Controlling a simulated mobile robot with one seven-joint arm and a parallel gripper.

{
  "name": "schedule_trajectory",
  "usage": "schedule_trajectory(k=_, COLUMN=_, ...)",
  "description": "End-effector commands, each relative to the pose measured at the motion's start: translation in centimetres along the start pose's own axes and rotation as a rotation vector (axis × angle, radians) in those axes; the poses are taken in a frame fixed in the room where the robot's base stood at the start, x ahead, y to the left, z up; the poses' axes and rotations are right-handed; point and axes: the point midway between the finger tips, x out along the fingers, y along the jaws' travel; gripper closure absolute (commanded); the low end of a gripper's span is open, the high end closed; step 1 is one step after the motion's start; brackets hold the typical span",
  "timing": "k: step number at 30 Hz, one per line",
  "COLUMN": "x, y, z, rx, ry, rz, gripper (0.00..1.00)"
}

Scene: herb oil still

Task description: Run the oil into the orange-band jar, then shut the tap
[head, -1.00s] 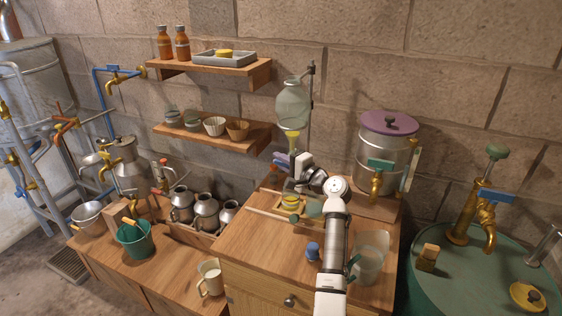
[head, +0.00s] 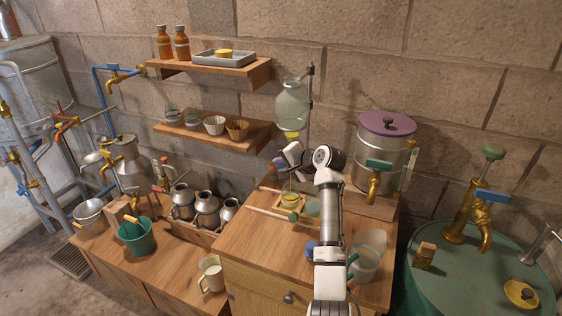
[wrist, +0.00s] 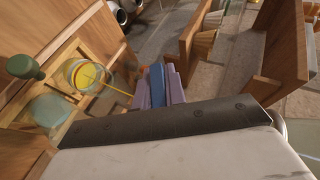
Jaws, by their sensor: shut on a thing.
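The glass separator (head: 292,105) hangs on a stand by the wall, with yellow oil in its neck. My gripper (head: 280,163) is below its neck. In the wrist view its purple fingers (wrist: 158,88) are shut on the blue tap handle (wrist: 157,84). A thin yellow stream of oil (wrist: 112,87) runs into the small glass jar (wrist: 86,75) in the wooden frame. The jar holds yellow oil and has an orange tint around its rim. It also shows in the head view (head: 290,199). The tap's body is mostly hidden by my gripper.
A green knob (wrist: 22,66) and a pale glass round (wrist: 48,110) lie beside the jar. A clear jug (head: 368,262) stands at the cabinet's right. A steel drum with a purple lid (head: 386,125) stands at the right back. Metal cans (head: 206,205) stand at the left.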

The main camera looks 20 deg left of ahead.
Motion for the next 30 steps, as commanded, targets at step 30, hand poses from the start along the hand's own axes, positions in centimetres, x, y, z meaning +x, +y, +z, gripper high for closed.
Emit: schedule_trajectory(k=30, x=-0.4, y=1.2, z=-0.1, rx=-0.316, ry=-0.002, rz=0.762, gripper=1.0)
